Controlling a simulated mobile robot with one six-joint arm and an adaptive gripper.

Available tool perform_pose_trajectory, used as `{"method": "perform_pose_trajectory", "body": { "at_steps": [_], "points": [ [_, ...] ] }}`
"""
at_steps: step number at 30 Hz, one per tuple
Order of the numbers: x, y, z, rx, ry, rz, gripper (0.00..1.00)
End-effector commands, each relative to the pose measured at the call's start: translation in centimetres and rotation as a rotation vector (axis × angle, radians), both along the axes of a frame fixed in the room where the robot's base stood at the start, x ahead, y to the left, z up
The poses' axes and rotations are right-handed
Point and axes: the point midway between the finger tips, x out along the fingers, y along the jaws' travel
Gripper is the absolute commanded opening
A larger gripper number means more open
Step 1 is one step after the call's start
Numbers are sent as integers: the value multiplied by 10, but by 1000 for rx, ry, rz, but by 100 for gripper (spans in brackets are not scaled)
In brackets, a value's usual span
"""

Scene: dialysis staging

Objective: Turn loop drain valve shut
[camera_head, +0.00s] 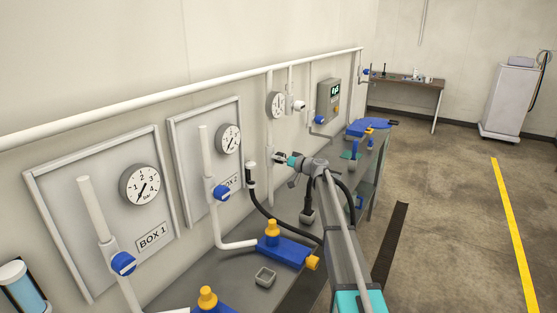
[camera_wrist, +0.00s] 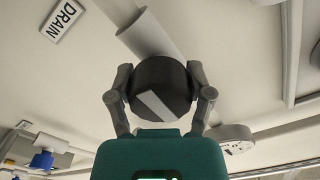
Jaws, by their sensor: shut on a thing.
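The loop drain valve's round black knob (camera_wrist: 168,75) fills the middle of the wrist view, with a pale pointer bar (camera_wrist: 154,106) lying diagonally across its face. A white pipe (camera_wrist: 147,32) runs behind it. A DRAIN sign (camera_wrist: 62,18) is on the wall at the upper left. My gripper (camera_wrist: 161,92) is shut on the knob, one finger on each side. In the head view my gripper (camera_head: 282,158) is at the wall beside a vertical white pipe. There the knob is too small and covered to make out.
Gauge panels BOX 1 (camera_head: 152,237) and BOX 2 (camera_head: 228,185) with blue valves are on the left wall. The grey bench (camera_head: 226,268) below holds blue fittings with yellow caps and a black hose. A grey control box (camera_head: 330,98) is beyond my gripper. Open floor lies right.

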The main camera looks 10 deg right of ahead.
Motion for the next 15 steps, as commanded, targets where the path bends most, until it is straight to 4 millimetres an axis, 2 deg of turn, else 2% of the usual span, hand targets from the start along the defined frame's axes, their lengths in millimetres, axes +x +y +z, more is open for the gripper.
{"method": "perform_pose_trajectory", "body": {
  "at_steps": [15],
  "points": [
    [1, 0, 1, 258, 325, -3, 19]
  ]
}}
